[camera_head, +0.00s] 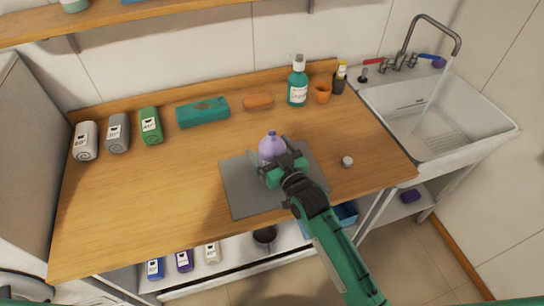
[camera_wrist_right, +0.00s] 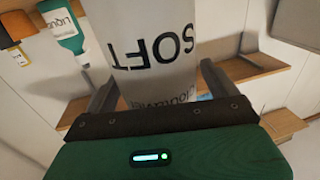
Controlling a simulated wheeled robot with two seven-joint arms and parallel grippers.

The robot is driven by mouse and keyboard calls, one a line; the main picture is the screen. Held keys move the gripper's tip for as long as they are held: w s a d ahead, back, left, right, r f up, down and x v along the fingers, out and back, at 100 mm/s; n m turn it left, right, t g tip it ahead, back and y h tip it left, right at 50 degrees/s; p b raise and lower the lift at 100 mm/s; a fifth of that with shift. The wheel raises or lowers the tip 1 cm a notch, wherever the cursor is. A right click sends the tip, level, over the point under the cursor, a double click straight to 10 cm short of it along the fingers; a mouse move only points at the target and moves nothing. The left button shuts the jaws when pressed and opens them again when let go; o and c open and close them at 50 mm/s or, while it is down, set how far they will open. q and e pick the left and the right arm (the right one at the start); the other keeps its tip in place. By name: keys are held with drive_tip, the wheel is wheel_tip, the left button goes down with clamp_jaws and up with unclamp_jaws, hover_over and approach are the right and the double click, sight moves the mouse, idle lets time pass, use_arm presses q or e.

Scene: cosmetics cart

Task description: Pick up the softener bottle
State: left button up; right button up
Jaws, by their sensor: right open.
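The softener bottle (camera_head: 271,146) stands on a grey mat (camera_head: 241,196) near the middle of the wooden counter. Its purple upper part shows in the head view; its lower part is hidden by my gripper. In the right wrist view its pale body (camera_wrist_right: 150,50) shows upside-down "SOFT" lettering. My right gripper (camera_head: 281,160) is open at the bottle. In the wrist view, the bottle is between its two fingers, and I cannot tell whether they touch it. My left gripper is not in view.
A small white cap (camera_head: 347,161) lies right of the mat. A sink (camera_head: 440,115) is at right.

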drive_tip(key=shift+w+a, duration=0.2)
drive_tip(key=shift+w, duration=0.15)
drive_tip(key=c, duration=1.1)
drive_tip(key=shift+r, duration=0.1)
